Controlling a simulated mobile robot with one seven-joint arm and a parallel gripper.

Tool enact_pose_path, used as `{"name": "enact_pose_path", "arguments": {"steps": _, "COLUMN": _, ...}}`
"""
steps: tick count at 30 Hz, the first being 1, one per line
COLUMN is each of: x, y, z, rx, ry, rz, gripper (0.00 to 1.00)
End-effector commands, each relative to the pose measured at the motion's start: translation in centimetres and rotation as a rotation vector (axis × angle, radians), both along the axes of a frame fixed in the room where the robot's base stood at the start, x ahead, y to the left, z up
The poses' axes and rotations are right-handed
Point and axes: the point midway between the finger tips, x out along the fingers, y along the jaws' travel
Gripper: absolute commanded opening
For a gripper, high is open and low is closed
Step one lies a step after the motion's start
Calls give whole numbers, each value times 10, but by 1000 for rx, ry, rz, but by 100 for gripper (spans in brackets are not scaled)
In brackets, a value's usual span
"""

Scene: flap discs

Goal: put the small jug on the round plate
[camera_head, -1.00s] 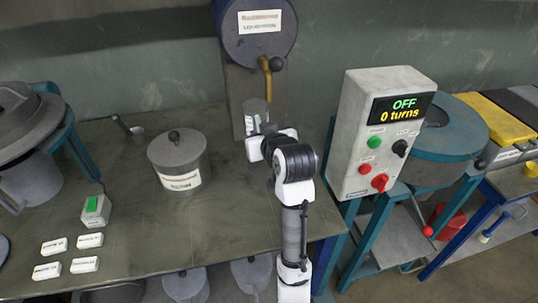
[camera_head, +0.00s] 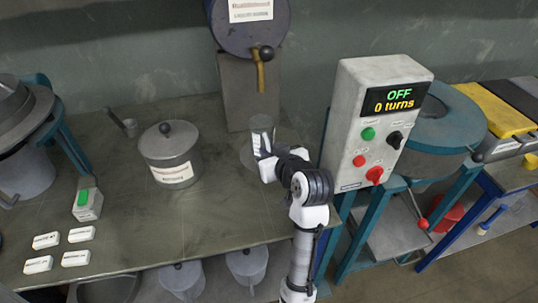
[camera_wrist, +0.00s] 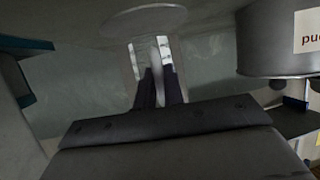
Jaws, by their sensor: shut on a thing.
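The small jug (camera_head: 262,126) looks clear and glassy. My gripper (camera_head: 264,149) is shut on it and holds it upright in front of the grey stand. In the wrist view my gripper (camera_wrist: 160,75) has its dark fingers at the jug (camera_wrist: 150,57). The round plate (camera_head: 248,157) appears as a flat grey disc on the bench, below and behind the jug and partly hidden by my gripper. I cannot tell whether the jug touches the plate.
A blue drum (camera_head: 232,22) with a brass tap (camera_head: 261,70) sits on a grey stand (camera_head: 240,95) behind the jug. A lidded grey pot (camera_head: 170,155) stands left on the bench. A control box (camera_head: 350,125) reading OFF, 0 turns stands close right of my arm.

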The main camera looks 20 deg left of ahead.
Motion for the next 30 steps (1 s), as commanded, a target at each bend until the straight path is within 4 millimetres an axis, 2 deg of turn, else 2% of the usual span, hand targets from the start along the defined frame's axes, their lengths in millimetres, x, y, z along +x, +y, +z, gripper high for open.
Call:
{"name": "enact_pose_path", "arguments": {"steps": 3, "x": 0, "y": 0, "z": -11, "rx": 1, "ry": 1, "rz": -1, "gripper": 0}}
{"name": "enact_pose_path", "arguments": {"steps": 14, "x": 0, "y": 0, "z": -15, "rx": 1, "ry": -1, "rz": 0, "gripper": 0}}
{"name": "enact_pose_path", "arguments": {"steps": 15, "x": 0, "y": 0, "z": -16, "rx": 0, "ry": 0, "rz": 0, "gripper": 11}}
{"name": "enact_pose_path", "arguments": {"steps": 20, "x": 0, "y": 0, "z": -15, "rx": 0, "ry": 0, "rz": 0, "gripper": 32}}
{"name": "enact_pose_path", "arguments": {"steps": 30, "x": 0, "y": 0, "z": -10, "rx": 1, "ry": -1, "rz": 0, "gripper": 32}}
